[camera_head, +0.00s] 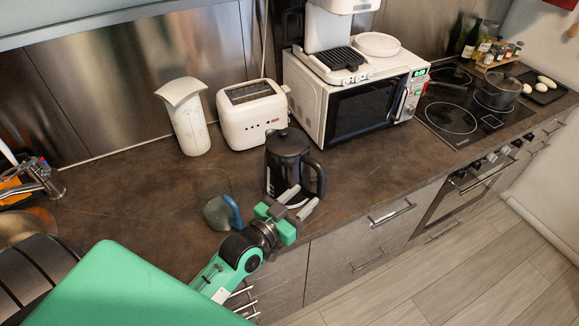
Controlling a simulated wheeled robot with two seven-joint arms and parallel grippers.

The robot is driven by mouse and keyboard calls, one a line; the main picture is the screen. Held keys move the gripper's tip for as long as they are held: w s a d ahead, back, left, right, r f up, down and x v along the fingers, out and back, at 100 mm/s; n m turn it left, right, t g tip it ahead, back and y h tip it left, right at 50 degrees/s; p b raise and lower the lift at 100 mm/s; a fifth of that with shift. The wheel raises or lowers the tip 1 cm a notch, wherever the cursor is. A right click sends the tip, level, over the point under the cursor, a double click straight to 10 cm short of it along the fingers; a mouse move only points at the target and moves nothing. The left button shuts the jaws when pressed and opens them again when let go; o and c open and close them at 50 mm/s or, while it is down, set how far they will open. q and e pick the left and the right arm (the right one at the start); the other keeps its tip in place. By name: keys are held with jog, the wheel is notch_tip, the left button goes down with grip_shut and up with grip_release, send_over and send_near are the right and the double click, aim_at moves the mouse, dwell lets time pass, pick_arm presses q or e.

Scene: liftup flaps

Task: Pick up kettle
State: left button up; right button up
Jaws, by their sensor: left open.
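A black kettle (283,165) stands upright on the brown countertop, left of the middle. Its lid is on top and its dark handle (317,178) faces right. My left gripper (299,202) is in front of the lower part of the kettle, near the counter's front edge. Its two grey fingers are spread apart with nothing seen between them. They overlap the kettle's base in the picture, and I cannot tell whether they touch it. My right gripper is not in view.
A clear jug with a blue handle (224,212) stands just left of my gripper. A white toaster (252,117) and a white container (188,122) are behind the kettle. A white microwave (352,103) is to the right. Bare counter (372,155) lies right of the kettle.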

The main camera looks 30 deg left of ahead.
aim_at(318, 186)
pick_arm(q)
jog(key=x, duration=0.3)
jog(key=shift+p, duration=0.3)
jog(key=shift+w+d, duration=0.1)
jog(key=shift+w, duration=0.15)
jog(key=x, duration=0.1)
jog(key=p+x, duration=0.1)
jog(key=x, duration=0.1)
jog(key=p+x, duration=0.1)
jog(key=shift+w+d+f, duration=0.15)
jog(key=shift+f, duration=0.25)
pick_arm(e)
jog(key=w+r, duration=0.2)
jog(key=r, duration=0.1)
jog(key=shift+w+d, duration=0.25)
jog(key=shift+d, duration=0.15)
pick_arm(q)
jog(key=shift+c, duration=0.9)
jog(key=c, duration=0.7)
grip_shut()
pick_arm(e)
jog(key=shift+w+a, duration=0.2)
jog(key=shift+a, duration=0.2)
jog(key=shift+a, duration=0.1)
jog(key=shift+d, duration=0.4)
